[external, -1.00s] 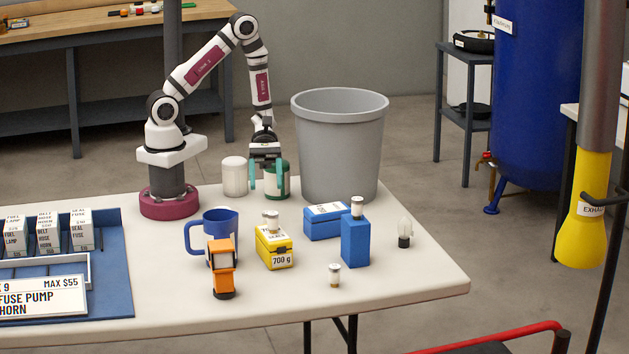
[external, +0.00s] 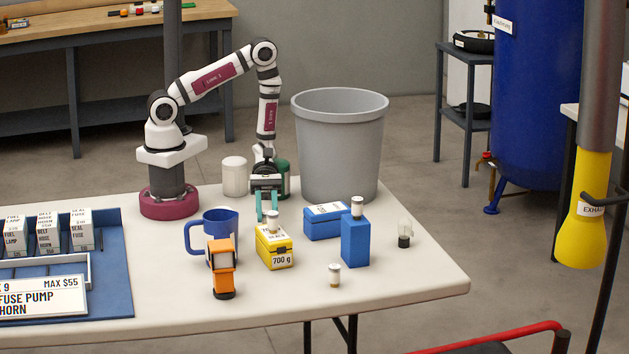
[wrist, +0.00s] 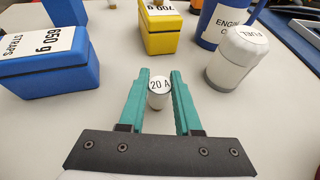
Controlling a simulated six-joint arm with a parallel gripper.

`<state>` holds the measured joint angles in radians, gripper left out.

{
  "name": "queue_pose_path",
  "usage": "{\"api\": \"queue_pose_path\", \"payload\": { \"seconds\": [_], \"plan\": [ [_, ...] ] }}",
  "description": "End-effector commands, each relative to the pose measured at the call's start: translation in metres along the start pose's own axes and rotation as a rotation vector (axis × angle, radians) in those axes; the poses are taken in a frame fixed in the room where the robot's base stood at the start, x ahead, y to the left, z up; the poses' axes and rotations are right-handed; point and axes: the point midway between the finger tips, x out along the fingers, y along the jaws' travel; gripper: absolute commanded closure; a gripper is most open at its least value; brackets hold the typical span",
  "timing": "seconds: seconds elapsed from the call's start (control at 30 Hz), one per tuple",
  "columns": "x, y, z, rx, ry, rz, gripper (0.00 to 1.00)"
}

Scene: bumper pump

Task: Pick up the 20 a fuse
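The 20 A fuse (wrist: 159,85) shows in the wrist view as a small pale upright piece with a round white top marked "20 A". It lies between the two teal fingers of my gripper (wrist: 160,78), near their tips. The fingers are apart by about the fuse's width, and I cannot tell whether they press on it. In the external view my gripper (external: 267,208) points down just behind the yellow box (external: 274,247). I cannot make out for certain which small capped piece there is the 20 A fuse.
A similar capped piece (external: 272,220) shows at the yellow box's top; others are on a tall blue box (external: 355,242) and the table (external: 335,275). A flat blue box (wrist: 45,65), blue mug (external: 221,226), white fuel jar (wrist: 230,62) and grey bin (external: 340,150) stand close around.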

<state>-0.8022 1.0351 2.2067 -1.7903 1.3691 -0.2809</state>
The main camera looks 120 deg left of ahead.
Motion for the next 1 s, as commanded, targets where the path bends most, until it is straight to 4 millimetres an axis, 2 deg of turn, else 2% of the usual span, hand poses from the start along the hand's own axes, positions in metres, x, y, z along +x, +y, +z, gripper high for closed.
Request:
{"api": "queue_pose_path", "payload": {
  "seconds": [0.03,0.1,0.13,0.43,0.57,0.87,1.0],
  "plan": [
    [0.0,0.0,0.0,0.0,0.0,0.0,0.85],
    [0.0,0.0,0.0,0.0,0.0,0.0,0.97],
    [0.0,0.0,0.0,0.0,0.0,0.0,1.0],
    [0.0,0.0,0.001,0.001,0.0,0.0,1.0],
    [-0.004,0.0,0.01,0.002,0.0,0.0,1.0],
    [-0.032,0.001,0.077,0.006,0.001,0.002,1.0],
    [-0.027,0.007,0.106,-0.002,0.017,0.034,1.0]
  ]
}}
